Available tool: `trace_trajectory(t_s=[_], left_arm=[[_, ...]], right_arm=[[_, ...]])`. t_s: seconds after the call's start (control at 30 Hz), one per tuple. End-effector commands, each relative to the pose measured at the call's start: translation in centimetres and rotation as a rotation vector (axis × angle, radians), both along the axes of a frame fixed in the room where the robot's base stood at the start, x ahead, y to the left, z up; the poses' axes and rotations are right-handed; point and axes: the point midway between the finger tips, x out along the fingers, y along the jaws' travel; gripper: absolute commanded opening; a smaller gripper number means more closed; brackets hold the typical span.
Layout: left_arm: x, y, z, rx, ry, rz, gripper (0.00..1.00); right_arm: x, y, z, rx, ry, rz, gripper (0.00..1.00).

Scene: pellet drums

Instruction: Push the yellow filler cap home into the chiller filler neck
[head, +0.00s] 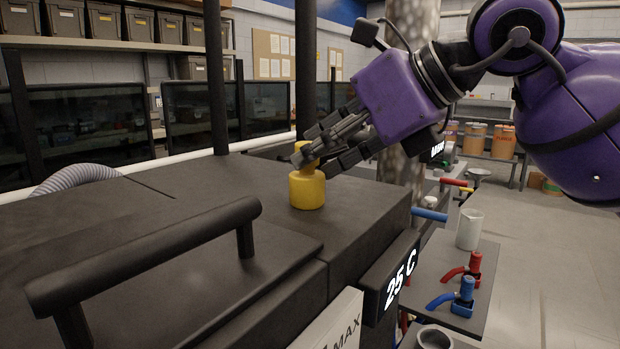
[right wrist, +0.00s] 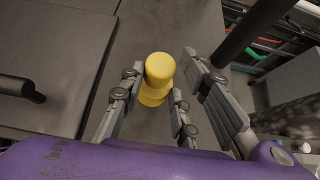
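The yellow filler cap (head: 307,192) stands upright on the chiller's dark top (head: 245,190), near its right edge. It has a wide round base and a narrower knob above. The filler neck is hidden under or inside the cap; I cannot tell how deep the cap sits. My right gripper (head: 318,158) reaches in from the upper right, with its fingers around the knob. In the right wrist view, the cap (right wrist: 158,70) lies between the spread fingers of my right gripper (right wrist: 163,78), with small gaps at its sides. My left gripper is out of view.
A black bar handle (head: 150,255) rises from the lid at the front left. A 25 C display (head: 398,278) is on the chiller's side. A lower shelf at right holds a white beaker (head: 469,229) and red and blue valves (head: 464,297). Dark posts stand behind the cap.

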Motion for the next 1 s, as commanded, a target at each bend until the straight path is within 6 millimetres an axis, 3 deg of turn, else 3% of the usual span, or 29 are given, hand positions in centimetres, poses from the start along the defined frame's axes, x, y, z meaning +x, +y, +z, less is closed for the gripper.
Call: trace_trajectory(t_s=[0.1,0.57,0.8,1.0], left_arm=[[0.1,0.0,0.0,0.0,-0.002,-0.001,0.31],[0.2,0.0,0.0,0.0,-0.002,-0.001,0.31],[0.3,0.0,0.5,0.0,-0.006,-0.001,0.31],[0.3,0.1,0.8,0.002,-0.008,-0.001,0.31]], right_arm=[[0.0,0.0,-0.1,-0.001,0.002,0.001,0.02],[0.0,0.0,0.2,-0.001,0.003,0.001,0.0],[0.0,0.1,3.5,0.001,-0.002,0.001,0.0],[1.4,-3.8,8.0,0.003,-0.001,-0.006,0.0]])
